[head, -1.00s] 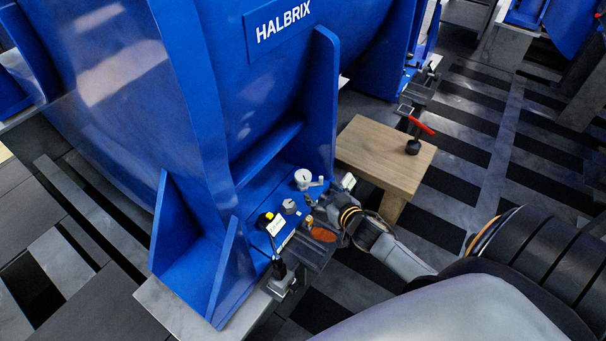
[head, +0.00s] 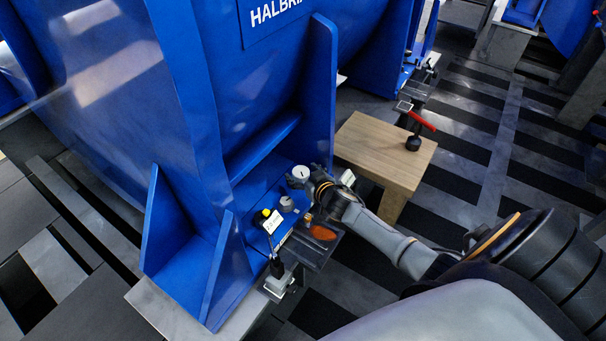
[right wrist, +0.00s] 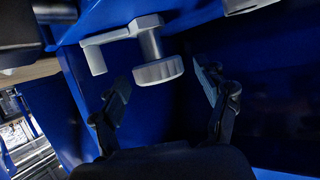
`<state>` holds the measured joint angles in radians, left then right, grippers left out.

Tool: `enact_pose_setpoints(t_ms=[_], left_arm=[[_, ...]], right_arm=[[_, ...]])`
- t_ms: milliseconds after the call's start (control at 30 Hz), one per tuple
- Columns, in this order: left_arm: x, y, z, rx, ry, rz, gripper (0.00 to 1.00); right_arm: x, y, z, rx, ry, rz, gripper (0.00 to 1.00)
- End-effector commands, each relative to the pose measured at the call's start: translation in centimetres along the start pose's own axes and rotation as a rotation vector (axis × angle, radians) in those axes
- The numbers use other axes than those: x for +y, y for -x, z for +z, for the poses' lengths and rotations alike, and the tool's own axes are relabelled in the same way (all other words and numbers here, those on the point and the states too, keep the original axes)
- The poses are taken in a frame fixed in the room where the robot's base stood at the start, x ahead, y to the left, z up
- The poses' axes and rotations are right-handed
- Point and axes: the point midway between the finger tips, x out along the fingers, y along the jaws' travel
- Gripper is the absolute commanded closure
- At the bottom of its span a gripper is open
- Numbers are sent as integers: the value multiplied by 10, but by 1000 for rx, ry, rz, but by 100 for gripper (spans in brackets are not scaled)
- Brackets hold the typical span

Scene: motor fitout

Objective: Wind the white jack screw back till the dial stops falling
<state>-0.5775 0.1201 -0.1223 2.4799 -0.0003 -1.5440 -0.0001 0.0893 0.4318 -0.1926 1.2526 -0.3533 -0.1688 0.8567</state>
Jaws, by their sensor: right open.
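A white round-faced piece with a dark mark (head: 300,173) stands on the blue ledge at the motor foot; it looks like the dial. The right wrist view shows a pale round cap (right wrist: 158,71) on a short stem, with a cranked side arm. I cannot tell for sure whether this is the dial or the white jack screw. My right gripper (head: 315,179) is beside the round-faced piece. In the right wrist view its two fingers (right wrist: 165,82) are spread either side of the cap's far end, apart from it. My left gripper is out of view.
Blue ribs rise around the ledge.

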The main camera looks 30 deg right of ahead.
Motion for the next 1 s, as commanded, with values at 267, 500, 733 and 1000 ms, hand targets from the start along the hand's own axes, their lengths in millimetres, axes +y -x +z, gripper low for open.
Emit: enact_pose_setpoints(t_ms=[267,500,733,1000], left_arm=[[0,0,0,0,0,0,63],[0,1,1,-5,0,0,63],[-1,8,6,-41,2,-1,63],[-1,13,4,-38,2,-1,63]], right_arm=[[0,0,0,0,0,0,72],[0,0,0,0,5,-6,80],[3,1,-2,-1,37,-71,80],[8,-1,-2,0,114,-246,80]])
